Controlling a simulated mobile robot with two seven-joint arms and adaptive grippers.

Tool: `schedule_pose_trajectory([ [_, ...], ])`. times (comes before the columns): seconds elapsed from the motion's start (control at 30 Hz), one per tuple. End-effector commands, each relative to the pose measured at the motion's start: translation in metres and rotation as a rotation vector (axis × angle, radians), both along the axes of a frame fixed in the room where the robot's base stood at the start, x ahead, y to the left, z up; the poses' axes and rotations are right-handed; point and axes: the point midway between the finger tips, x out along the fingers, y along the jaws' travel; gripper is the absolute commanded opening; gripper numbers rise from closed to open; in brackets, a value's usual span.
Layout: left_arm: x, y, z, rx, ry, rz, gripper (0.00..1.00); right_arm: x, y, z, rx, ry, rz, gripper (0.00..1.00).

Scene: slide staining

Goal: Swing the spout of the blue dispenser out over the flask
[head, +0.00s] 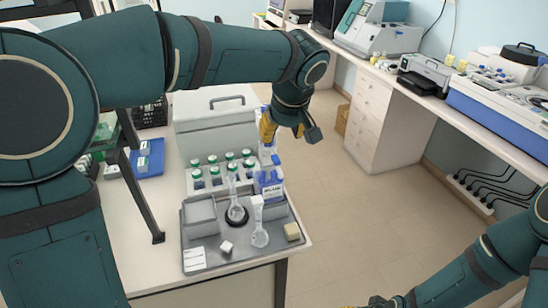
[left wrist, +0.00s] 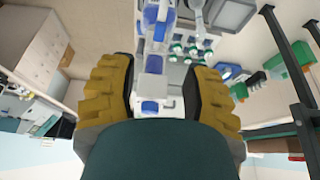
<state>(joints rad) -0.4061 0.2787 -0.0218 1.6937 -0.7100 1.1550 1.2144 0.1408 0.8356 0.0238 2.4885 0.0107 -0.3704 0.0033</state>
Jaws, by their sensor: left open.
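The blue dispenser (head: 268,186), with a blue label and blue top, stands at the back right of a grey metal tray (head: 204,256). A clear narrow-necked flask (head: 235,196) stands upright to its left in a dark ring (head: 237,217). I cannot make out which way the spout points. My left gripper (head: 268,128) is above and behind the dispenser, open. In the left wrist view its yellow fingers (left wrist: 160,95) stand apart, with a white and blue part (left wrist: 152,88) showing between them; contact cannot be told. My right gripper (head: 376,302) barely shows at the bottom edge.
Several green-capped bottles (head: 214,174) stand in a rack behind the tray. A clear white-topped vessel (head: 259,228) stands in front of the dispenser. A small white cube (head: 226,247) and beige block (head: 292,232) lie on the tray. A white box (head: 215,128) is behind.

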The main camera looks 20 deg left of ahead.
Motion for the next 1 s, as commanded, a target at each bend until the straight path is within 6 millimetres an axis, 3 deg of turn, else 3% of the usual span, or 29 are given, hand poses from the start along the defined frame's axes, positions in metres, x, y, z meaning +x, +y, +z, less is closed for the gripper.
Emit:
schedule_pose_trajectory([
  [0.5,0.03,0.021,-0.091,0.0,0.006,-0.001,0.48,0.0,0.0,-0.005,-0.001,0.0,0.0,0.47],
  [0.7,0.037,0.025,-0.11,-0.001,0.004,-0.001,0.48,0.0,0.0,-0.005,-0.001,0.0,0.0,0.47],
  [1.0,0.039,0.026,-0.115,-0.001,0.003,-0.002,0.48,0.0,0.0,-0.005,-0.001,0.001,0.0,0.47],
])
